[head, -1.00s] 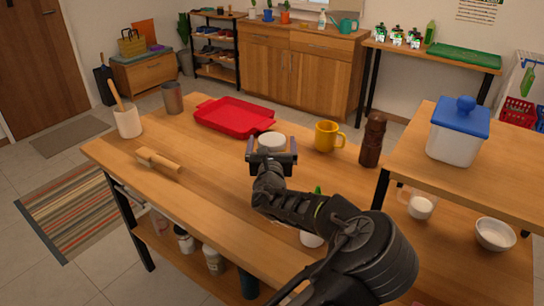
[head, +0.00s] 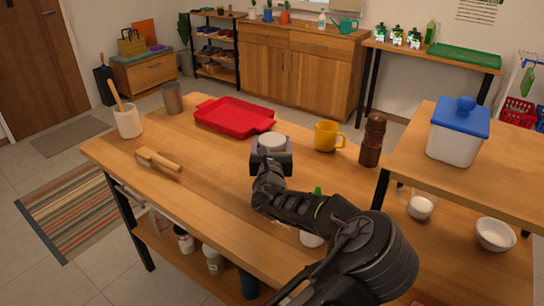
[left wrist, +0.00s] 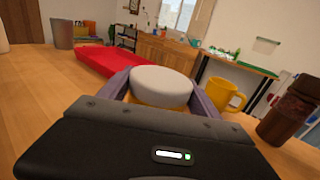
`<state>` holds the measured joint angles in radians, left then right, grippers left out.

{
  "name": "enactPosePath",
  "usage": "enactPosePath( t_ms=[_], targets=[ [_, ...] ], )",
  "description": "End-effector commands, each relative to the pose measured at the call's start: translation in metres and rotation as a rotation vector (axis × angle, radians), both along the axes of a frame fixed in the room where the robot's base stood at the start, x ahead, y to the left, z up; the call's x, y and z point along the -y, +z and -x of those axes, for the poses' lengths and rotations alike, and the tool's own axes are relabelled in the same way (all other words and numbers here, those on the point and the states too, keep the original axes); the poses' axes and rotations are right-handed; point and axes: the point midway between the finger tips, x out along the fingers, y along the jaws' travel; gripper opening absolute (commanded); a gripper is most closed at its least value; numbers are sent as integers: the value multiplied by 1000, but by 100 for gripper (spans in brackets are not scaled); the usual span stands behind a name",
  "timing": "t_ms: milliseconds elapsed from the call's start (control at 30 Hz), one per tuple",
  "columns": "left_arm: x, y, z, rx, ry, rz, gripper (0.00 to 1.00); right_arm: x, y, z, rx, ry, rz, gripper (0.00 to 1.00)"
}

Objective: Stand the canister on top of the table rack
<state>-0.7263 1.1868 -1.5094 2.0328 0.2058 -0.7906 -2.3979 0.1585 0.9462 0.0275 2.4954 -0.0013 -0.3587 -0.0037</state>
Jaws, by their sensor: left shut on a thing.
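The canister (head: 272,139) has a pale grey-white round lid and stands upright near the middle of the wooden table. In the left wrist view the canister (left wrist: 161,86) shows its lid and a strip of amber body between the fingers; its lower part is hidden. My left gripper (head: 271,154) is shut on the canister, one finger at each side. I cannot tell whether its base touches the table. The table rack (head: 490,176) is a raised wooden shelf at the right end of the table. My right gripper is not in view.
A white box with a blue lid (head: 455,143) stands on the rack, with bare wood around it. A yellow mug (head: 326,136) and a brown bottle (head: 372,141) stand between canister and rack. A red tray (head: 233,116) lies behind left. A white bowl (head: 495,235) sits under the rack.

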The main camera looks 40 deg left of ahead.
Motion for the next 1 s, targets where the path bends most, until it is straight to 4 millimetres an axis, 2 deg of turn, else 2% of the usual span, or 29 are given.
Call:
enactPosePath(
  t_ms=[33, 167, 433, 567, 800, 1000],
  targets=[
    [0, 0, 0, 0, 0, 0, 29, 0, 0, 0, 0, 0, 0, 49],
    [0, 1, 0, 1, 0, -1, 18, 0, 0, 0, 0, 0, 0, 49],
    [0, 9, 0, 2, -1, -1, 18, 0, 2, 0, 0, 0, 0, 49],
    [1, 27, -1, 4, -2, -1, 18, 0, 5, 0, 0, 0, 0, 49],
    [1, 74, -1, 4, -2, -1, 18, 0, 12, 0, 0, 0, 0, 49],
    [0, 98, 0, 1, -1, 0, 18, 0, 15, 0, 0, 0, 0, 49]
  ],
)
